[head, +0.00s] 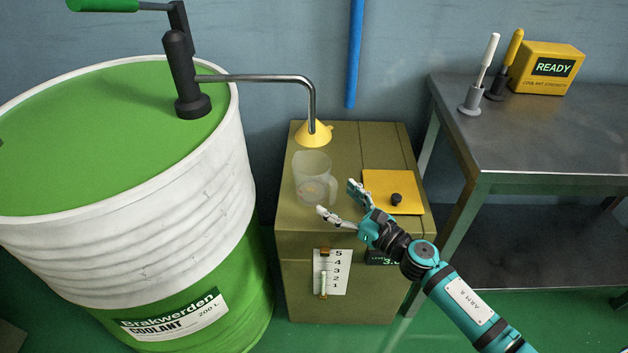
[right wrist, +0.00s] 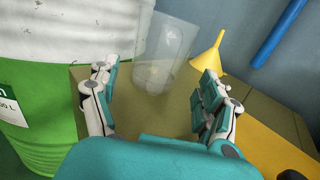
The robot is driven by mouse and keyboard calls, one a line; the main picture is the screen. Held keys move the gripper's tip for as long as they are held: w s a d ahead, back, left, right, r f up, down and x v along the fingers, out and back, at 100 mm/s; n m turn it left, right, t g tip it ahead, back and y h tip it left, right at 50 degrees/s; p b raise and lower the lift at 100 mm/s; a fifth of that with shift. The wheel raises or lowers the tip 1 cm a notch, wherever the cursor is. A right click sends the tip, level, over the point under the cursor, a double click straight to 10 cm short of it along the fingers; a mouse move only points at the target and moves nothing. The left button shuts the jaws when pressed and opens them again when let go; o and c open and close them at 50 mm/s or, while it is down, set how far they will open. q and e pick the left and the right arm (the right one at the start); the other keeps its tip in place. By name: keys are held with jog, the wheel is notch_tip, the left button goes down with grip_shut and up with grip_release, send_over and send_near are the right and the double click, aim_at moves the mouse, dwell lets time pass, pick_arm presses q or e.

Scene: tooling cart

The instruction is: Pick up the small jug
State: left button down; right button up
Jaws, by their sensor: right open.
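My left gripper is not in view.
A green and white coolant drum (head: 215,180) with a pump stands close on the left. A yellow panel with a black knob (head: 397,199) is right of the jug. A steel table (head: 540,140) stands at the right.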

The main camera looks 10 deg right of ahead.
aim_at(324, 189)
jog(key=x, duration=0.6)
jog(key=shift+a, duration=0.1)
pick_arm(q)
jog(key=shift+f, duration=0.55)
pick_arm(e)
jog(key=c, duration=1.2)
jog(key=shift+r, duration=0.2)
